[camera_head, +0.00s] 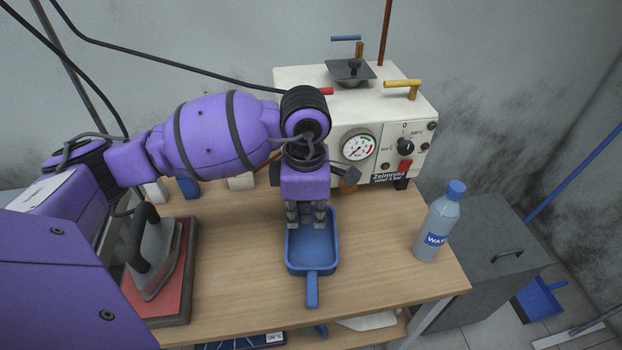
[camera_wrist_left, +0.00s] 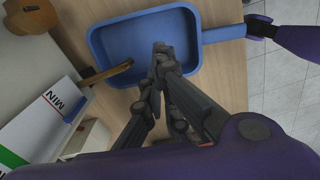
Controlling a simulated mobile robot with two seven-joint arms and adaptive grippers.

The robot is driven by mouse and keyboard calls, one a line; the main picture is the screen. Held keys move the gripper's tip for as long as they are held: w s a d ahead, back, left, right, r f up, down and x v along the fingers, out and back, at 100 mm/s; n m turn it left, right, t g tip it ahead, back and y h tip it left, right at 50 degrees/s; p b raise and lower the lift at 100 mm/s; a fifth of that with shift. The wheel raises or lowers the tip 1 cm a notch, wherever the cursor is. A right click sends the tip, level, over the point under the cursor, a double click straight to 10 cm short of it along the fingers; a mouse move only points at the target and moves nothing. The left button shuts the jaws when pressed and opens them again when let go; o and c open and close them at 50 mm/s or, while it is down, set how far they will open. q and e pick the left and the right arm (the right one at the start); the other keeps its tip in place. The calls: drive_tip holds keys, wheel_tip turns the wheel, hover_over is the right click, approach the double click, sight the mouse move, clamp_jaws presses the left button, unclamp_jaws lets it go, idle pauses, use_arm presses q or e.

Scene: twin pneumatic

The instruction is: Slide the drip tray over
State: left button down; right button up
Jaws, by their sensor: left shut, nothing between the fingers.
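The blue drip tray (camera_head: 313,262) lies on the wooden table in front of the white machine, its handle pointing toward the table's front edge. In the left wrist view the tray (camera_wrist_left: 112,42) shows with its handle to the right. My left gripper (camera_head: 306,222) is over the back part of the tray, its fingers together and empty. In the left wrist view the fingertips (camera_wrist_left: 160,48) appear over the tray's inside. I cannot tell whether they touch it.
The white machine (camera_head: 290,82) with a gauge stands at the back. A water bottle (camera_head: 438,222) stands to the right of the tray. An iron (camera_head: 155,260) rests on a red pad (camera_head: 172,285) at the left. The table (camera_head: 240,270) is clear on both sides of the tray.

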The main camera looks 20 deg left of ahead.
sight(300, 251)
use_arm(q)
wheel_tip(300, 251, down, 8)
drive_tip(key=shift+f, duration=0.2)
drive_tip(key=shift+w+f, duration=0.1)
drive_tip(key=shift+f, duration=0.45)
use_arm(e)
drive_tip(key=shift+w+r, duration=0.15)
use_arm(q)
drive_tip(key=shift+s+a, duration=0.4)
drive_tip(key=shift+a, duration=0.35)
use_arm(e)
drive_tip(key=shift+s+d+f, duration=0.1)
drive_tip(key=shift+s+f, duration=0.1)
drive_tip(key=shift+s, duration=0.5)
